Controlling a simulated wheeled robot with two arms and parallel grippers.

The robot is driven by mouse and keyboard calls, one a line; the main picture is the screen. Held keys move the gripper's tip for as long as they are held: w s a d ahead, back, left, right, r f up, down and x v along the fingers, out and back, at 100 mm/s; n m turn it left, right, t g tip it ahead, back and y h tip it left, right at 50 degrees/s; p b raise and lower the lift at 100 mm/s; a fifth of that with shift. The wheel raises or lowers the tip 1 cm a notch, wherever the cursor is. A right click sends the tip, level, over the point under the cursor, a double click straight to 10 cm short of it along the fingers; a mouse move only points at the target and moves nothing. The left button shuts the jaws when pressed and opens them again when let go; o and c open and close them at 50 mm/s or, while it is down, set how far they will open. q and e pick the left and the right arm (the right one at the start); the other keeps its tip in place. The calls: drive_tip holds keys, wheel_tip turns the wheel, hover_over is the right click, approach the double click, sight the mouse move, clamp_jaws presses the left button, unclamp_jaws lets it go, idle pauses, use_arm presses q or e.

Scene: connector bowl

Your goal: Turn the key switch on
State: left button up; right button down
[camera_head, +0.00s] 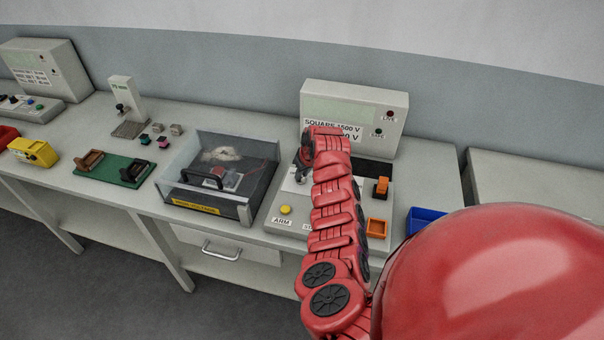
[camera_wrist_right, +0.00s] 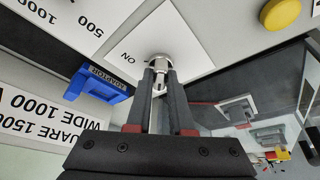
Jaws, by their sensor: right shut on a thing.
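The key switch (camera_wrist_right: 159,60) is a round silver lock on a white plate, with "ON" printed beside it in the right wrist view. My right gripper (camera_wrist_right: 161,78) is shut on the key (camera_wrist_right: 158,88), whose thin metal part shows between the fingertips. The fingers hide much of the key, and I cannot tell its exact angle. In the head view my red right arm reaches over the control panel (camera_head: 287,210) and covers part of it. My left gripper is not in view.
A yellow button (camera_head: 285,210) sits near the panel's front. A clear-walled box (camera_head: 262,183) stands to the left. A blue adaptor (camera_wrist_right: 100,84) shows near the fingers. An upright display unit (camera_head: 340,97) stands behind. An orange block (camera_head: 376,228) is to the right.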

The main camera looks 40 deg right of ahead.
drive_tip(key=shift+a+m+h, duration=0.1)
drive_tip(key=shift+m+h, duration=0.3)
drive_tip(key=shift+m, duration=0.6)
drive_tip(key=shift+w+m+h, duration=0.1)
drive_tip(key=shift+m+h, duration=0.2)
drive_tip(key=shift+m, duration=0.5)
drive_tip(key=m+b, duration=0.1)
drive_tip(key=m+g+h, duration=0.1)
drive_tip(key=shift+a+f+m+b, duration=0.15)
drive_tip(key=shift+f+m+b, duration=0.05)
drive_tip(key=shift+m+b, duration=0.2)
drive_tip(key=m+g+h+b, duration=0.1)
drive_tip(key=m+b, duration=0.3)
drive_tip(key=b, duration=0.2)
drive_tip(key=m+g+b, duration=0.1)
drive_tip(key=m+b, duration=0.4)
drive_tip(key=b, duration=0.1)
drive_tip(key=shift+w+g+h, duration=0.2)
drive_tip(key=shift+g+h, duration=0.2)
drive_tip(key=shift+r+m+g+b, duration=0.15)
drive_tip(key=shift+m+g+b, duration=0.45)
drive_tip(key=shift+m+b, duration=0.7)
